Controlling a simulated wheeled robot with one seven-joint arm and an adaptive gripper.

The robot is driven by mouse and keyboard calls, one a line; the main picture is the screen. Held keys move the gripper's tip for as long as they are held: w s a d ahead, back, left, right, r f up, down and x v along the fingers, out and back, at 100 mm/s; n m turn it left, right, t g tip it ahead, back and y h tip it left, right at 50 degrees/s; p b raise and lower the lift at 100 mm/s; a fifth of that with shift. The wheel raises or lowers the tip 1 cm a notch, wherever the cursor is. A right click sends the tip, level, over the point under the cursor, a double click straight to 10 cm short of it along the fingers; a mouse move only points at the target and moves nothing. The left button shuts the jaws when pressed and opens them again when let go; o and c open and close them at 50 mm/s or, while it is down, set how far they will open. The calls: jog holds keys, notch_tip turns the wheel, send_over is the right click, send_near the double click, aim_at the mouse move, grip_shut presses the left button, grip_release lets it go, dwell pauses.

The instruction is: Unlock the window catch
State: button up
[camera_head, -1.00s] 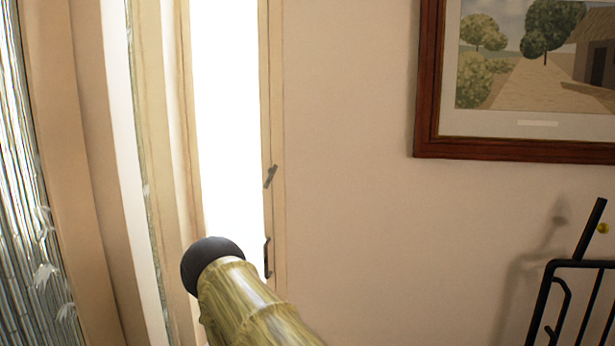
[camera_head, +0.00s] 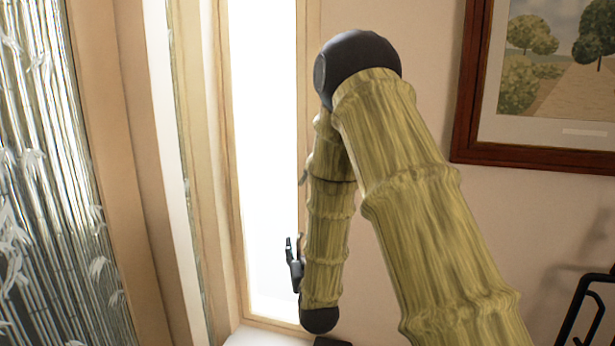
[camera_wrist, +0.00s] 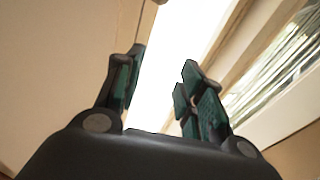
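The window (camera_head: 262,120) is a tall, narrow, bright pane in a pale wooden frame. A small grey piece, which looks like the window catch (camera_head: 303,178), shows on the frame's right side, mostly hidden behind my arm. My gripper (camera_head: 293,240) is below it in the head view, in front of the lower pane, with its fingers pointing up. In the wrist view, my gripper (camera_wrist: 161,58) has its fingers apart with nothing between them. The bright window (camera_wrist: 172,55) shows behind the fingers. The lower handle on the frame is hidden by my arm.
A framed landscape picture (camera_head: 470,150) hangs on the wall at right. A black metal rack (camera_head: 587,300) stands at lower right. A bamboo-patterned panel (camera_head: 50,180) is at left. A pale sill (camera_head: 262,336) lies under the window.

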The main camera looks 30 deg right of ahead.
aim_at(304, 177)
jog(key=d+r+m+t+h, duration=0.1)
jog(key=d+r+t+h, duration=0.2)
jog(key=r, duration=1)
jog(key=d+p+x, duration=0.1)
jog(key=p+x, duration=0.4)
jog(key=x, duration=0.5)
jog(key=shift+w+f+g, duration=0.25)
jog(key=shift+w+g, duration=0.05)
jog(key=shift+g, duration=0.1)
grip_shut()
